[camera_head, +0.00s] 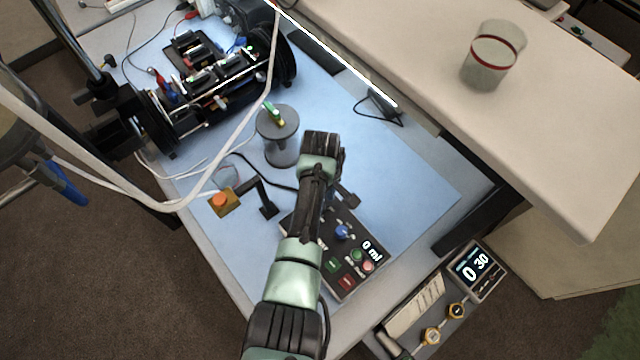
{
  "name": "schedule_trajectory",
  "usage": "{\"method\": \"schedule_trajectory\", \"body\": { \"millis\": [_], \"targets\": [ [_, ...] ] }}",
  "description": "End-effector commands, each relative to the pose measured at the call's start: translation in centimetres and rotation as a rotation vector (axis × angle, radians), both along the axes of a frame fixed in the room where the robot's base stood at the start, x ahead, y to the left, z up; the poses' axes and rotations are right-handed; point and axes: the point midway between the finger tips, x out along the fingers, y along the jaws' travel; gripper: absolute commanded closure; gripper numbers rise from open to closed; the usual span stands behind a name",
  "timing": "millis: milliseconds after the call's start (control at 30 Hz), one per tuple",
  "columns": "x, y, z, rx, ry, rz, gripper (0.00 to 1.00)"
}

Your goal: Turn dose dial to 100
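The control box (325,262) lies on the blue mat, with a blue dial (342,231) on its top. Its small display (372,250) reads "0 ml". Green and red buttons sit below and beside the dial. My arm reaches in from the bottom and covers the left part of the box. My gripper (347,197) seems to be the dark part just above the far edge of the box, beyond the dial and apart from it in the picture. Its fingers are too small and dark to tell whether they are open or shut.
A grey cylinder (281,150) stands behind the box. An orange button on a yellow block (224,202) is to the left. A wired device (215,75) fills the back left. A second display unit (476,270) is at right. A glass (492,58) stands on the raised shelf.

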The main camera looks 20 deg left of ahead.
Motion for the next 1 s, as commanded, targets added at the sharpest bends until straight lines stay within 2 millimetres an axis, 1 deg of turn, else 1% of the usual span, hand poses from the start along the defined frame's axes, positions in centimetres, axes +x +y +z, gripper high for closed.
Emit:
{"method": "schedule_trajectory", "body": {
  "millis": [400,600,700,800,1000],
  "targets": [
    [0.1,0.0,7.4,0.002,-0.006,0.0,0.36],
    [0.1,0.1,10.4,0.002,-0.005,0.0,0.36],
    [0.0,0.1,11.2,0.001,-0.003,0.001,0.36],
    [0.0,0.1,11.6,0.0,-0.001,0.001,0.36],
    [0.0,0.1,11.6,0.0,-0.001,0.001,0.36]
  ]
}}
